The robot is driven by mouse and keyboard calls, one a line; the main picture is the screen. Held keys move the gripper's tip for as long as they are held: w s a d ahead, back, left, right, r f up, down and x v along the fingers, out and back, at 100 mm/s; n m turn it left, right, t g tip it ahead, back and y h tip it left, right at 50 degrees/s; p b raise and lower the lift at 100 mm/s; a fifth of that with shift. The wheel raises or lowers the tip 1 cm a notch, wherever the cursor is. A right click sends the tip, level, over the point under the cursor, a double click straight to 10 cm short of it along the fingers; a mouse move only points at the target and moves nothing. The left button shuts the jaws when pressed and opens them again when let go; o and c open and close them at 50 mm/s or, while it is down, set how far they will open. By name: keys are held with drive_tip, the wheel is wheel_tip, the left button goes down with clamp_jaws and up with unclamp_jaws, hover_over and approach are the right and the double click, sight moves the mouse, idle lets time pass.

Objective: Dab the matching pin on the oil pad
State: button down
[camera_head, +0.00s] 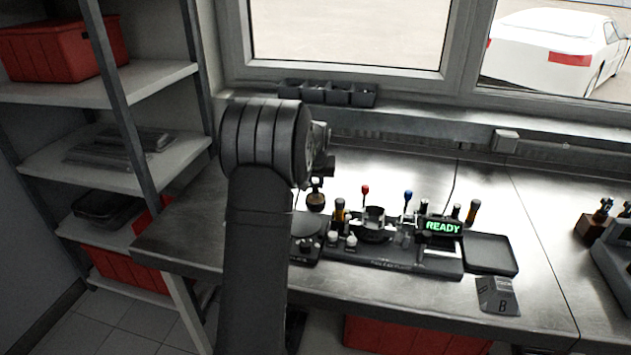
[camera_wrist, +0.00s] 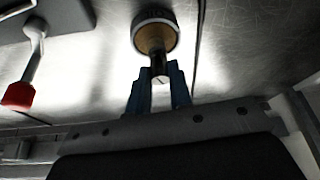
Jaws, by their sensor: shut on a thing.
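My gripper (camera_wrist: 157,84) has its blue fingers shut on a dark, narrow pin (camera_wrist: 158,66). The oil pad (camera_wrist: 157,38) is a round, grey-rimmed cup with an amber-brown middle, straight ahead of the fingertips in the wrist view. The pin's far end overlaps the pad's near part there. I cannot tell whether it touches. In the head view, my gripper (camera_head: 317,184) hangs right above the brown pad (camera_head: 315,202), left of the black fixture. The fingers are small and dark there, and the pin is not clear.
The black fixture (camera_head: 400,262) carries several small parts, red (camera_head: 365,189) and blue (camera_head: 408,195) knobs and a green READY display (camera_head: 443,227). A dark tray (camera_head: 508,263) and a block marked B (camera_head: 497,296) lie to its right. Bare bench lies behind.

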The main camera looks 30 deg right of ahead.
sight(316, 183)
drive_tip(key=shift+f, duration=0.6)
idle(0.8)
drive_tip(key=shift+r, duration=3.55)
